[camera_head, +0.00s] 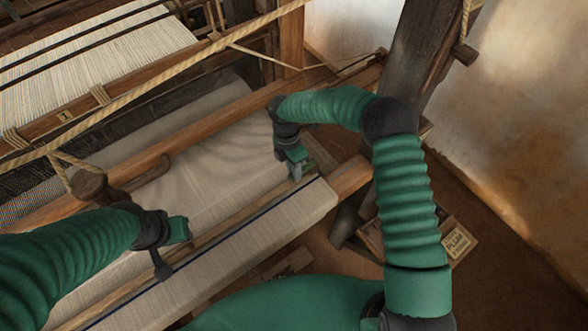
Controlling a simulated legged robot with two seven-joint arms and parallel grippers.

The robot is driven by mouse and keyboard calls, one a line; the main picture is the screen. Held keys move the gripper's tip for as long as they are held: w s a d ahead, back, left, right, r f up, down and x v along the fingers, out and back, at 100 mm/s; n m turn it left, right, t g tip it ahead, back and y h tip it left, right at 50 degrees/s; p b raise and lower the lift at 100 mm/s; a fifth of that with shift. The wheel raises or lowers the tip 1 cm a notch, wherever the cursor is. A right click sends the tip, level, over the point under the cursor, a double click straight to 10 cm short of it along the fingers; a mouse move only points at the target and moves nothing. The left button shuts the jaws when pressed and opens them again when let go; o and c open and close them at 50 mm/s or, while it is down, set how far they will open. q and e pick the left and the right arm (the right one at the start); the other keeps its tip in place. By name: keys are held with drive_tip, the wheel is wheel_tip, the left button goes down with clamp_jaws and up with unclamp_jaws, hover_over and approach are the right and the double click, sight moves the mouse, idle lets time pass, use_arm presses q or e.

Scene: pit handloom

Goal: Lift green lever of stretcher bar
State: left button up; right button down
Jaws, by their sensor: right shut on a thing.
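The stretcher bar (237,211) is a thin wooden bar lying slantwise across the pale woven cloth. Its right end is near the cloth's right edge. My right gripper (296,174) points down at that end, shut on what looks like the small green lever (309,167). The lever is mostly hidden by the gripper and close to it in colour, so its tilt is unclear. My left gripper (181,230) is above the cloth, left of the middle, apart from the lever. Its fingers are too small and dark to tell whether they are open.
The cloth (205,160) runs over a wooden beam (349,177) at the front. A rope (150,87) stretches across the upper left. A thick dark post (425,55) stands at the upper right. A small sign (457,241) lies low at the right, near the wall.

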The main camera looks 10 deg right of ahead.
drive_tip(key=shift+w+d+r, duration=0.1)
drive_tip(key=shift+w+r, duration=0.05)
drive_tip(key=shift+r, duration=0.1)
idle(0.3)
drive_tip(key=shift+d+r+g+y, duration=0.1)
drive_tip(key=shift+r+g+y, duration=0.2)
drive_tip(key=shift+y, duration=0.3)
drive_tip(key=shift+w+d+r+y+b, duration=0.1)
drive_tip(key=shift+d+r+y+b, duration=0.1)
drive_tip(key=shift+y+b, duration=0.3)
drive_tip(key=y+b, duration=0.1)
drive_tip(key=d+r+g+y+b, duration=0.1)
drive_tip(key=y+b, duration=0.1)
drive_tip(key=shift+w+d+r+n+g, duration=0.2)
drive_tip(key=shift+r+n+g, duration=0.1)
drive_tip(key=shift+g, duration=0.1)
drive_tip(key=shift+d+r+y+b, duration=0.15)
drive_tip(key=shift+r+y+b, duration=0.15)
drive_tip(key=shift+y+b, duration=0.25)
